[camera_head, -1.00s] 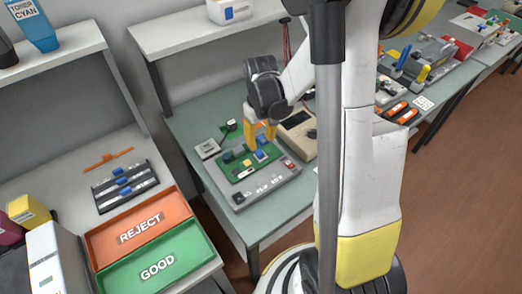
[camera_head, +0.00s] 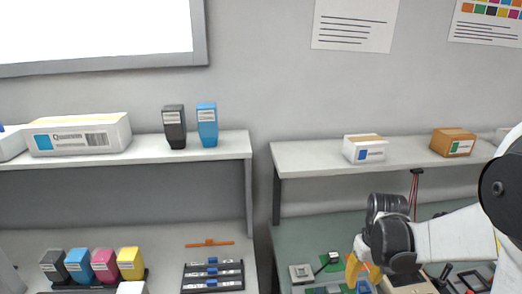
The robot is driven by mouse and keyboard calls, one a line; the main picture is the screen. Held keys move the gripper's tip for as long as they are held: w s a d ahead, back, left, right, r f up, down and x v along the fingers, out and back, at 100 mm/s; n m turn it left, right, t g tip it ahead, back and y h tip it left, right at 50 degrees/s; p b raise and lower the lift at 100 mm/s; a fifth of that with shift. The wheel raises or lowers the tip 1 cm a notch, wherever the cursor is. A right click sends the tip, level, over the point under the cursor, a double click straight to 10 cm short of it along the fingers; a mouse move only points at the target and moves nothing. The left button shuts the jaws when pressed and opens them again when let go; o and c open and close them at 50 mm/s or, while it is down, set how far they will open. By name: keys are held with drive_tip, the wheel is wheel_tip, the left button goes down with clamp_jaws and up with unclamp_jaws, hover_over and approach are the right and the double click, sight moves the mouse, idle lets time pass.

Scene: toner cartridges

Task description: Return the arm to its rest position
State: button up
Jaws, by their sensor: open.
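My gripper (camera_head: 362,272) has yellow fingers and a dark wrist, and shows at the lower right. It points down over the bench with the green circuit board, in front of the right shelf. Its fingers are apart and I see nothing held between them. My white arm (camera_head: 455,236) reaches in from the right edge. The lower part of the board and the fixture under the fingers are cut off by the bottom edge.
The right shelf (camera_head: 400,154) carries a white box (camera_head: 364,149) and a brown box (camera_head: 453,142). The left shelf (camera_head: 150,147) carries a black cartridge (camera_head: 174,128) and a cyan one (camera_head: 207,126). Several coloured cartridges and a slotted rack (camera_head: 213,275) stand below. A meter (camera_head: 408,284) is close by the gripper.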

drive_tip(key=s+a+r+t+b, duration=0.6)
drive_tip(key=s+a, duration=0.4)
drive_tip(key=a, duration=0.2)
drive_tip(key=shift+s+r, duration=0.2)
drive_tip(key=shift+r, duration=0.7)
drive_tip(key=shift+o, duration=0.6)
drive_tip(key=shift+s+a+t, duration=0.25)
drive_tip(key=shift+a+t, duration=0.05)
drive_tip(key=shift+t, duration=0.1)
